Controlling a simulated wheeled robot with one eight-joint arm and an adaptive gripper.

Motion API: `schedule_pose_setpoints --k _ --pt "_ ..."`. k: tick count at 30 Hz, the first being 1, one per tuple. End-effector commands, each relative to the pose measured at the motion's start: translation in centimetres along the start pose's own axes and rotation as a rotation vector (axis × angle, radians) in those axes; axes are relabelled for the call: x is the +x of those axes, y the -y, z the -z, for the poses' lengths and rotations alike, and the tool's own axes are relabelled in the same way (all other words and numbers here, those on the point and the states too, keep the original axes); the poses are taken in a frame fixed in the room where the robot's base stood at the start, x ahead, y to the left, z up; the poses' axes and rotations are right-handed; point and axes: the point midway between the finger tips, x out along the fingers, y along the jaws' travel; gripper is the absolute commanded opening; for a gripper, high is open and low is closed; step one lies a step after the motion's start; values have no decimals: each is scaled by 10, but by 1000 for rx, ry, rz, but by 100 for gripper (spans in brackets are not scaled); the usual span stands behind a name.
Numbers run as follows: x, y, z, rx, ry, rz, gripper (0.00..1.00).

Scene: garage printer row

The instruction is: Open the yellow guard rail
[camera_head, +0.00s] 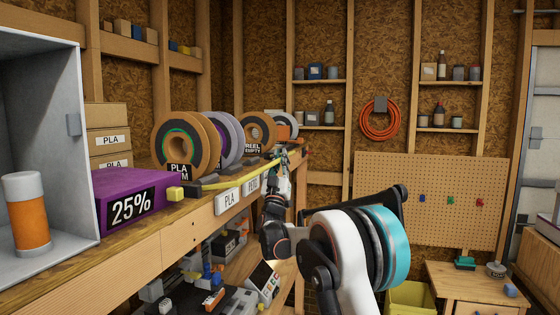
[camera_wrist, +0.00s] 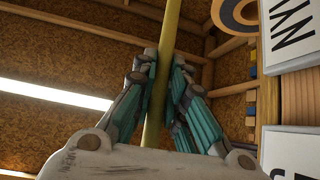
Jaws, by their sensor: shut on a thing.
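The yellow guard rail (camera_head: 235,178) is a thin bar running along the front edge of the wooden shelf, in front of the filament spools. Its near end is by a yellow block (camera_head: 175,193) on the shelf. My gripper (camera_head: 281,156) is at the rail's far end in the head view. In the wrist view, the rail (camera_wrist: 168,45) passes between the two teal-padded fingers of my gripper (camera_wrist: 165,75), which are shut on it. The far end of the rail is hidden behind my gripper in the head view.
Upright spools (camera_head: 187,142) stand on the shelf (camera_head: 170,236) close behind the rail. A purple box (camera_head: 128,197) marked 25% and an open grey cabinet (camera_head: 35,100) stand left. Printers and parts (camera_head: 215,285) fill the space below. A pegboard (camera_head: 440,195) is at right.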

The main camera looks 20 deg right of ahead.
Motion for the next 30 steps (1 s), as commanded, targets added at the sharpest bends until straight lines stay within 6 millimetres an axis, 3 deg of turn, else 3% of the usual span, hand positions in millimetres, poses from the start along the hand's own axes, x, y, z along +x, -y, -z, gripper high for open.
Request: schedule_pose_setpoints --k 16,18,20,30 --pt "-2 0 -2 -1 0 2 0" --pt "-2 0 -2 -1 0 2 24" --pt "-2 0 -2 -1 0 2 33" --pt "-3 0 -2 -1 0 2 33"
